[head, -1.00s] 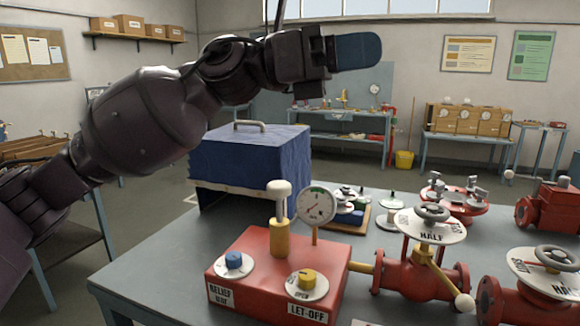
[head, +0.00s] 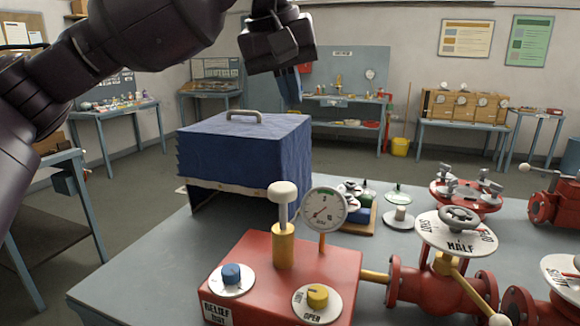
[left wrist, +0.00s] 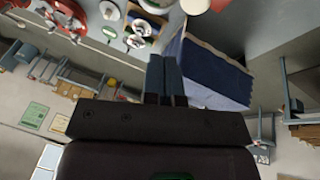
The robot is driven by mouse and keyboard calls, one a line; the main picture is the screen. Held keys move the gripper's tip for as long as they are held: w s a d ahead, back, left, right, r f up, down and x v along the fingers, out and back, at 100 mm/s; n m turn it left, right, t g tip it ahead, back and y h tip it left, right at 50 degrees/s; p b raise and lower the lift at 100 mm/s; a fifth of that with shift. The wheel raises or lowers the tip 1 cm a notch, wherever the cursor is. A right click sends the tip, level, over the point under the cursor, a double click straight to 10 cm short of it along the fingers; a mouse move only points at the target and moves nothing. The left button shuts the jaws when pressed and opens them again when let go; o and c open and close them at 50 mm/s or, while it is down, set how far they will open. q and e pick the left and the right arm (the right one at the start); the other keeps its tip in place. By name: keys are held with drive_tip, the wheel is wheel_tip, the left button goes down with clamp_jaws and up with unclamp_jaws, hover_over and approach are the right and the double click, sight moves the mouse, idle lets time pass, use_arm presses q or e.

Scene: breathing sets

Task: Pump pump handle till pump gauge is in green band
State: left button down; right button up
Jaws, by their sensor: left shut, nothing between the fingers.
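The pump is a red box (head: 265,270) on the table. Its pump handle (head: 282,192) is a white knob on a metal rod that stands raised above a yellow cylinder (head: 284,245). The round white pump gauge (head: 325,209) stands just right of the handle. Its dark needle seems to point to the lower left; the green band is hard to make out. My left gripper (head: 291,98) is shut and empty, pointing down in the air above and beyond the handle, apart from it. Its closed fingers also show in the left wrist view (left wrist: 165,75). My right gripper is not in view.
A blue covered box (head: 250,150) with a grey top handle stands behind the pump. A blue knob (head: 231,273) and a yellow knob (head: 317,295) sit on the pump's top. A red valve (head: 420,285) with a handwheel joins it at right. The table's left front is clear.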

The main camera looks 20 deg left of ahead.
use_arm(q)
drive_tip(key=a+m+y, duration=0.1)
drive_tip(key=a+m, duration=0.1)
drive_tip(key=shift+s+a+f+m+y, duration=0.15)
drive_tip(key=shift+s+a+m+y, duration=0.05)
drive_tip(key=shift+s+m+y, duration=0.2)
approach(284, 185)
drive_tip(key=x, duration=0.2)
drive_tip(key=b+x, duration=0.1)
drive_tip(key=x, duration=0.2)
drive_tip(key=shift+w, duration=0.35)
drive_tip(key=shift+f, duration=0.85)
